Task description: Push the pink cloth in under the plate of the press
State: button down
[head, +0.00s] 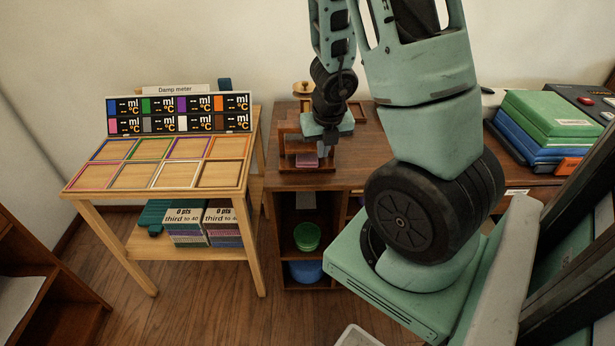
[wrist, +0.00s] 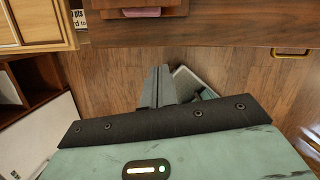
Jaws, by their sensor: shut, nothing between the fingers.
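The wooden press (head: 288,134) stands on the dark brown cabinet, partly hidden behind my wrist. The pink cloth (head: 307,161) lies low at the front of the press; how far it reaches under the plate is hidden. In the wrist view the cloth (wrist: 142,12) shows as a small pink strip at the top edge, on a wooden ledge. My gripper (head: 322,149) points down beside the press, close to the cloth; I cannot tell whether it touches. In the wrist view the fingers (wrist: 159,70) are together and empty, with the cloth beyond them.
A light wooden table (head: 155,193) with coloured frames and a damp meter (head: 180,112) stands to the left. Green and blue boxes (head: 545,120) stand on the right desk. Green bowls (head: 307,236) sit in the cabinet shelf below. The floor in front is mostly clear.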

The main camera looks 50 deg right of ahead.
aim_at(315, 162)
jog(key=b+x, duration=0.7)
jog(key=x, duration=0.3)
jog(key=shift+s+f+b, duration=0.1)
jog(key=shift+f+b, duration=0.3)
jog(key=w+d+p, duration=0.1)
jog(key=w+d+r+p, duration=0.1)
jog(key=p, duration=0.1)
jog(key=shift+w+r, duration=0.1)
jog(key=shift+w+d, duration=0.3)
jog(key=shift+w, duration=0.15)
jog(key=shift+f, duration=0.2)
jog(key=shift+r+p, duration=0.1)
jog(key=shift+p, duration=0.2)
jog(key=shift+w+d+p, duration=0.25)
jog(key=shift+w+p, duration=0.05)
jog(key=shift+w+d, duration=0.3)
jog(key=shift+w, duration=0.05)
